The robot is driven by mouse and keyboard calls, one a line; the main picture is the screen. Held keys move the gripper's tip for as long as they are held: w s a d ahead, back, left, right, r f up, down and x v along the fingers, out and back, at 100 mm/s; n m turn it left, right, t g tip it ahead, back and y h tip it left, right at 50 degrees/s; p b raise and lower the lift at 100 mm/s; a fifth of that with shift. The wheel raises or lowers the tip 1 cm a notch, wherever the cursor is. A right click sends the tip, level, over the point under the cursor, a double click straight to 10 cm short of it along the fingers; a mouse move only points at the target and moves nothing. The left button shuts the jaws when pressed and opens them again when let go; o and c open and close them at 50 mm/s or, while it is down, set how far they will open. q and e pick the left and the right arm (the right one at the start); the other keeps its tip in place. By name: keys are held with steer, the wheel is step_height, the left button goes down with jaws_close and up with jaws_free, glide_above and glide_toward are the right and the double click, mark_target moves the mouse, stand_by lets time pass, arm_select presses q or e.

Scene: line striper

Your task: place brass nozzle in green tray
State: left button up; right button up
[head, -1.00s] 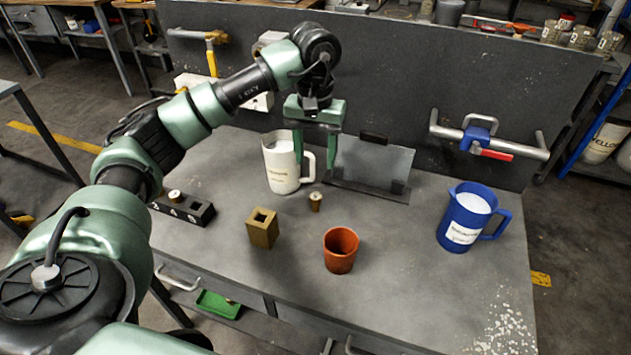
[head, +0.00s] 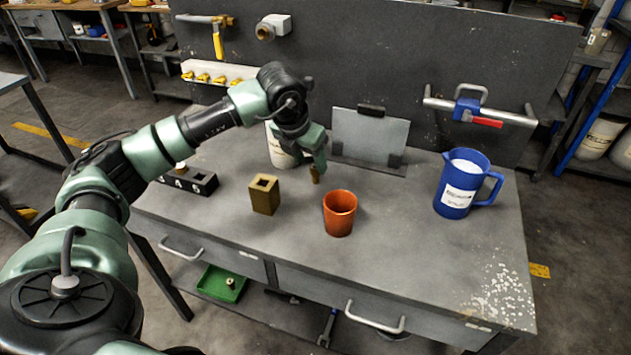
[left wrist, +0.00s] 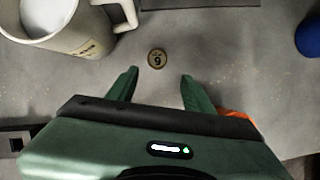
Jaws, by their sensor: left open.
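A small brass nozzle (head: 315,175) stands on the bench in front of the white jug. In the left wrist view the nozzle (left wrist: 157,59) shows from above with a dark mark like a 6 or 9 on its top. My left gripper (head: 319,164) is low beside it. In the wrist view my left gripper (left wrist: 160,75) has its fingers apart, with the nozzle just beyond the gap between the tips and nothing held. The green tray (head: 210,285) lies on the shelf under the bench, with a small brass-coloured piece in it. My right gripper is not in view.
The white jug (left wrist: 65,35) is close to the left finger. A brass block (head: 264,197), an orange cup (head: 340,214) and a blue jug (head: 456,184) stand on the bench. The drawer front overhangs the tray.

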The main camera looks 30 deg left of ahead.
mark_target(314, 168)
arm_select(q)
steer(key=shift+w+f+n, duration=0.25)
steer(key=shift+f+n, duration=0.15)
steer(key=shift+f, duration=0.15)
steer(key=x, duration=0.2)
steer(key=p+x, duration=0.1)
steer(key=x, duration=0.1)
steer(key=p+x, duration=0.1)
steer(key=x, duration=0.1)
steer(key=shift+w+a, duration=0.3)
steer(key=shift+w, duration=0.15)
steer(key=shift+w+f, duration=0.15)
steer(key=shift+f, duration=0.15)
jaws_close()
